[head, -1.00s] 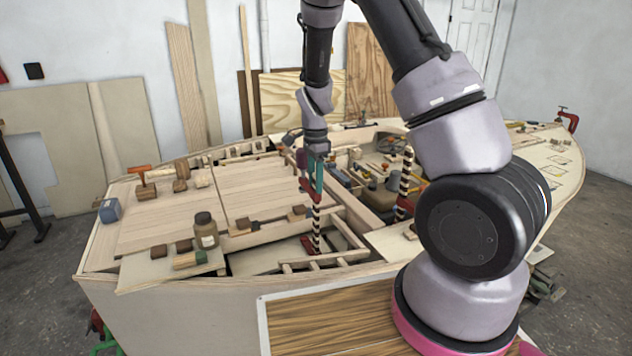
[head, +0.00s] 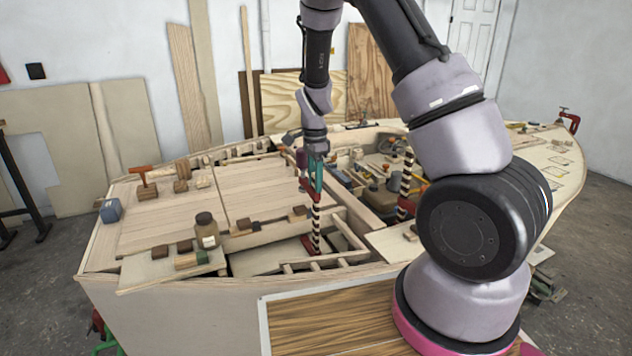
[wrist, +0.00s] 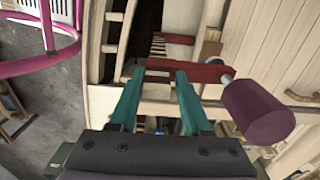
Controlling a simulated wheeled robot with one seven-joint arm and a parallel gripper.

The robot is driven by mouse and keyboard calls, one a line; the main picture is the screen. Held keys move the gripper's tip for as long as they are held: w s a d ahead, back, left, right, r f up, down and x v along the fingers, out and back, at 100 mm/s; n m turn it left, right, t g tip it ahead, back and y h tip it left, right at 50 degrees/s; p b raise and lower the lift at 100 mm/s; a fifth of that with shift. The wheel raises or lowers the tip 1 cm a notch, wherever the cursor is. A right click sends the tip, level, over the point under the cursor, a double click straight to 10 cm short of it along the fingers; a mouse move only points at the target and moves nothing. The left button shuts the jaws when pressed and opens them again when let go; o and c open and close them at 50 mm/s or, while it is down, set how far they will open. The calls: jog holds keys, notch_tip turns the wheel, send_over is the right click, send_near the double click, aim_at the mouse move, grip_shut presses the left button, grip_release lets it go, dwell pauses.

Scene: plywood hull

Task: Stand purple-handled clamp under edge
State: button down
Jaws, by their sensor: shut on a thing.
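The purple-handled clamp (head: 316,226) has a black-and-white striped bar and red jaws. It is upright in the head view, its lower red jaw down in the deck opening. Its purple handle (wrist: 258,112) is at the right in the wrist view, joined to the red upper jaw (wrist: 208,73). My gripper (wrist: 160,76) has teal fingers shut on the clamp near its upper end; it also shows in the head view (head: 316,178). Whether the lower jaw touches anything, and which edge lies above it, I cannot tell.
A second striped clamp (head: 406,180) stands right of the opening. A brown jar (head: 206,230), a blue block (head: 110,211) and an orange-handled tool (head: 145,173) are on the left deck. Wooden frame members (head: 348,232) border the opening closely.

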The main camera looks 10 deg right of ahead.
jog(key=shift+w, duration=0.4)
jog(key=shift+w+a, duration=0.1)
jog(key=shift+w, duration=0.05)
jog(key=shift+w+a, duration=0.2)
jog(key=shift+w, duration=0.8)
jog(key=shift+c, duration=1.4)
grip_release()
